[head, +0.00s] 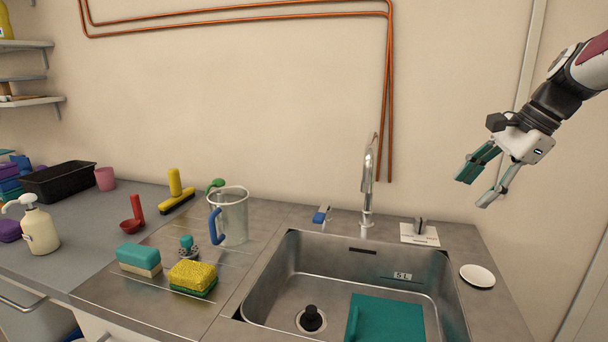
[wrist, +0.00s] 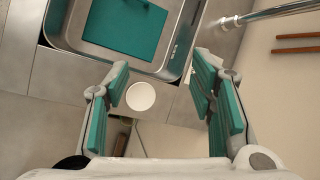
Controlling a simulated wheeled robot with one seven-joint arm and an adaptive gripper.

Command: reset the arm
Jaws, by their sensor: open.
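My gripper (head: 481,182) is at the upper right in the head view, raised in the air above the right end of the counter. Its teal-padded fingers are apart, with nothing between them. In the wrist view, my gripper (wrist: 162,100) is also open and empty. A small white dish (wrist: 140,96) shows between the fingers, well below them on the counter. The same white dish (head: 477,276) lies right of the sink in the head view.
The steel sink (head: 277,283) holds a teal board (head: 388,318) and a black plug (head: 311,318). A tall faucet (head: 368,185) stands behind it. A clear jug (head: 233,217), sponges (head: 192,275) and a soap bottle (head: 40,230) stand left. Copper pipes (head: 389,100) run along the wall.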

